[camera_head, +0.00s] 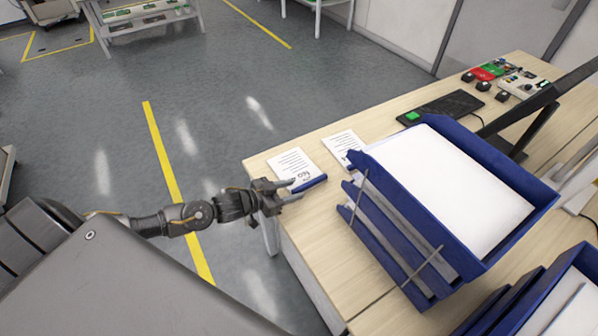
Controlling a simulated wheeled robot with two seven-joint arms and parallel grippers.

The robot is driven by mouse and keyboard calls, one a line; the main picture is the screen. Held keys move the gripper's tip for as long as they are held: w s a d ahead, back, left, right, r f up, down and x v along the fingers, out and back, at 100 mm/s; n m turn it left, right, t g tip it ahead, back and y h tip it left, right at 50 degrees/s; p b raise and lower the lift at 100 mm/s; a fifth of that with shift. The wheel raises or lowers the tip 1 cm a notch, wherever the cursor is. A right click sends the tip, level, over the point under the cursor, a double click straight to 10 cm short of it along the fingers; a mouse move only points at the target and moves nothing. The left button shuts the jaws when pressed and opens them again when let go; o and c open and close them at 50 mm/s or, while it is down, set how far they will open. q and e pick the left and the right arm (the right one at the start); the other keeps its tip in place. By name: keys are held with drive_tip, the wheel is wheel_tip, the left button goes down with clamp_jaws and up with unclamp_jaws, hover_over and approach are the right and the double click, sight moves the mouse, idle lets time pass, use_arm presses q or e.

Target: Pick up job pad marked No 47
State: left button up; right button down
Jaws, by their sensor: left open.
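A white job pad (290,164) with printed lines lies near the table's left corner. Part of its heading, "NO", shows, but I cannot read a number. A second white pad (342,143) lies behind it to the right, partly hidden by the paper trays. My left gripper (294,190) is open at the near edge of the first pad, beside a blue bar-like thing (310,183). I cannot tell whether the fingers touch the pad or the blue thing. My right gripper is not in view.
A blue stacked paper tray (366,171) stands close right of my left gripper, with another blue tray (526,307) at lower right. A black keyboard (453,106), a monitor and small devices stand farther back. Open grey floor lies left of the wooden table (318,241).

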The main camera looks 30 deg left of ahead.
sight(307, 184)
use_arm(q)
drive_tip(key=shift+s+r, duration=0.1)
drive_tip(key=p+x, duration=0.1)
drive_tip(key=x, duration=0.4)
drive_tip(key=shift+w+a+r, duration=0.1)
drive_tip(key=shift+w, duration=0.15)
drive_tip(key=shift+c, duration=0.3)
clamp_jaws()
